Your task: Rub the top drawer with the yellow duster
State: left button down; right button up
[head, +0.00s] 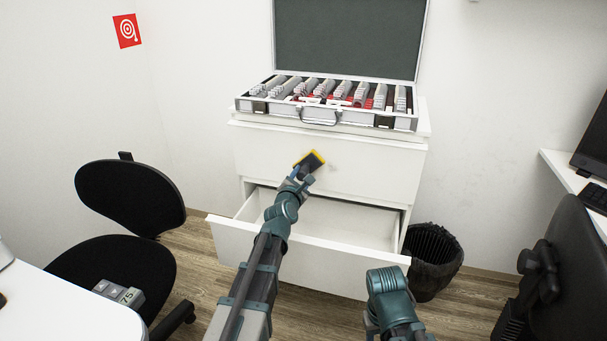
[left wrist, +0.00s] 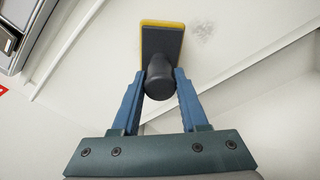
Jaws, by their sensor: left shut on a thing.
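The yellow duster (head: 317,156), a yellow-edged dark pad with a dark round handle, is held by its handle in my left gripper (head: 301,174). In the left wrist view, the blue fingers of the left gripper (left wrist: 159,84) are shut on the handle of the duster (left wrist: 161,42). The pad is at the white front of the top drawer (head: 375,165); whether it touches is unclear. The top drawer is closed. A grey smudge (left wrist: 201,30) lies on its front, right of the pad. My right arm shows at the lower right, but its gripper is not visible.
A lower drawer (head: 300,248) stands pulled out, empty, below my left gripper. An open lens case (head: 320,118) sits on the cabinet. A black bin (head: 433,270) stands to the right, and a black chair (head: 125,200) to the left. A desk with a monitor is far right.

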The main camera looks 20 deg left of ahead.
pick_arm(q)
jog(key=shift+s+a, duration=0.1)
jog(key=shift+s, duration=2.1)
jog(key=shift+s, duration=0.1)
jog(key=s, duration=0.2)
jog(key=shift+s, duration=0.4)
jog(key=shift+w, duration=0.15)
jog(key=shift+w+f, duration=0.15)
jog(key=shift+w, duration=3.2)
jog(key=shift+w+d, duration=0.2)
jog(key=shift+w, duration=0.85)
jog(key=shift+s+d, duration=0.2)
jog(key=shift+d, duration=1.3)
